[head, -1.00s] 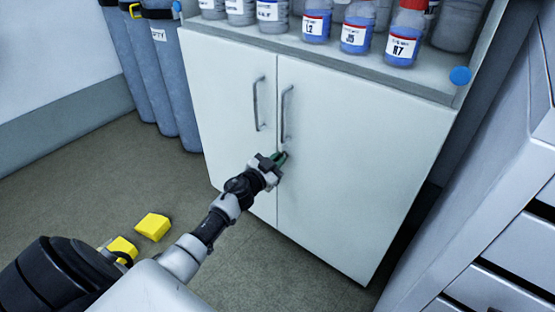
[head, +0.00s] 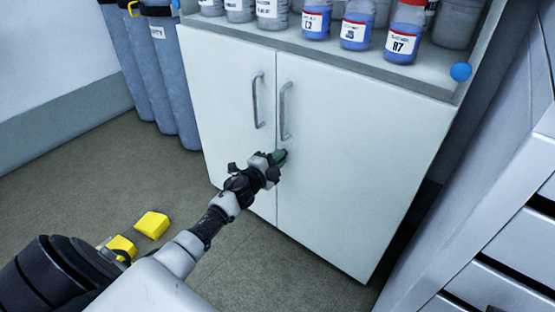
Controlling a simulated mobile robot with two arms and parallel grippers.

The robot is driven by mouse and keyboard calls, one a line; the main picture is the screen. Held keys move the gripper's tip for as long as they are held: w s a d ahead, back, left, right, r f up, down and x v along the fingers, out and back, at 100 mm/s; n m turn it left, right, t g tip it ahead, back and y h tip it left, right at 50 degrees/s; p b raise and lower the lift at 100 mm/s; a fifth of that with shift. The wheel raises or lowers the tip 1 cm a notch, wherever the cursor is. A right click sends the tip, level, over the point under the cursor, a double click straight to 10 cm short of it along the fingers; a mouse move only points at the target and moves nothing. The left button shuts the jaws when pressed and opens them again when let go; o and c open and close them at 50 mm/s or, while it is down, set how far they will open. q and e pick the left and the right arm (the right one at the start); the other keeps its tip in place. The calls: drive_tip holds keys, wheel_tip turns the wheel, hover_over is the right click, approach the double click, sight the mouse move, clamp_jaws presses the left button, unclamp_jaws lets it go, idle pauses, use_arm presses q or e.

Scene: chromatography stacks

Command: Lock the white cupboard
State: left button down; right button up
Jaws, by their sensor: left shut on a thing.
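The white cupboard (head: 340,165) stands ahead with both doors shut and flush. Its two metal handles, the left one (head: 258,100) and the right one (head: 286,110), hang on either side of the middle seam. My left gripper (head: 277,160) is at the right door near the seam, just below the right handle. The gripper hides most of this piece, and I cannot see the lock or how far the piece goes in. My right gripper is not in view.
Bottles with blue liquid (head: 403,35) and grey bottles stand on the cupboard's shelf. Grey-blue cylinders (head: 175,85) stand to the left. A drawer unit (head: 500,200) is close on the right. Yellow blocks (head: 152,224) are at lower left; the floor before the cupboard is clear.

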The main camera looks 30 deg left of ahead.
use_arm(q)
drive_tip(key=shift+f+m+b, duration=0.1)
drive_tip(key=shift+m+b, duration=0.2)
drive_tip(key=shift+m, duration=1.7)
drive_tip(key=c, duration=1.2)
unclamp_jaws()
